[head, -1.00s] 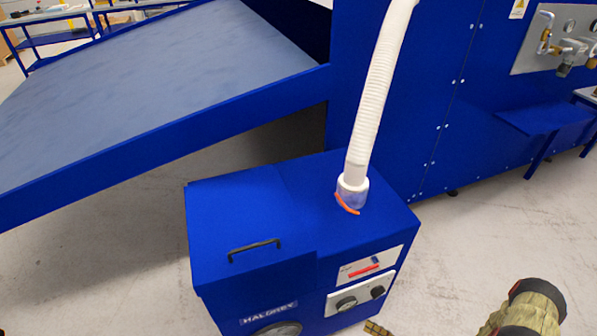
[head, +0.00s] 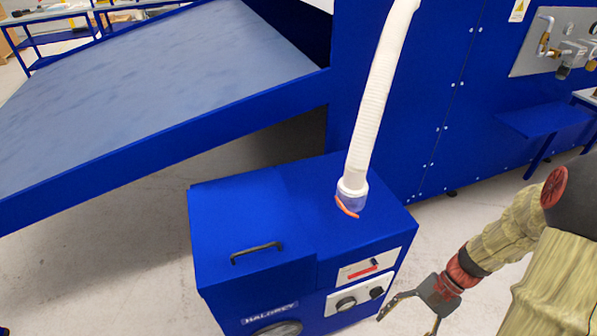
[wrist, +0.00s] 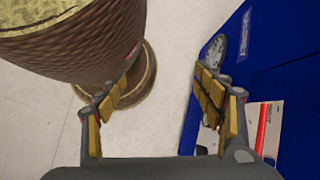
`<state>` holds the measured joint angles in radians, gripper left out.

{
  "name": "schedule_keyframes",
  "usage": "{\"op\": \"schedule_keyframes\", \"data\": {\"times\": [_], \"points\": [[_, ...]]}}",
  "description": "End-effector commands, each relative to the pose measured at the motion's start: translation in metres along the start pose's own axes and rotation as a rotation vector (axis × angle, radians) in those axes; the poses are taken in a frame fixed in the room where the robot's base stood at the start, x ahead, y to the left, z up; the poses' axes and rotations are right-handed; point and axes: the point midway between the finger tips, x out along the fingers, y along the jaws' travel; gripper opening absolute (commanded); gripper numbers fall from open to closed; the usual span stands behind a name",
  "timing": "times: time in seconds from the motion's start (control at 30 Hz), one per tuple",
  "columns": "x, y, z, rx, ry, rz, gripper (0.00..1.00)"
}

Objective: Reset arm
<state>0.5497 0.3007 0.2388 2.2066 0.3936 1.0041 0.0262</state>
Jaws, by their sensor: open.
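My gripper (head: 408,313) is at the lower right of the head view, in front of and to the right of the blue Halgrey unit (head: 240,225). Its two fingers are spread apart with nothing between them. My arm comes in from the right edge, in a tan cover with red joints. In the wrist view the open gripper (wrist: 160,110) has yellow-padded fingers over the pale floor. The blue unit (wrist: 290,70) is at the right there, with a gauge and a white label panel.
A white corrugated hose (head: 370,110) rises from the unit's top, with an orange strip at its collar. A black handle (head: 256,252) is on the lid. A sloping grey table (head: 170,80) and a large blue machine (head: 400,110) stand behind. Pale floor (head: 450,225) is clear at right.

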Motion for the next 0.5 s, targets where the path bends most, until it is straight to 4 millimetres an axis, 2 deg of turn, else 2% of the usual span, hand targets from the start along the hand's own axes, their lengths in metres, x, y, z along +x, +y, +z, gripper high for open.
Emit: {"op": "schedule_keyframes", "data": {"times": [0.03, 0.1, 0.27, 0.5], "points": [[-0.015, -0.002, 0.009, -0.057, 0.055, 0.03, 0.68], [-0.032, -0.003, 0.019, -0.132, 0.124, 0.073, 0.68], [-0.07, -0.008, 0.044, -0.295, 0.283, 0.162, 0.68], [-0.124, -0.02, 0.088, -0.516, 0.518, 0.258, 0.68]]}}
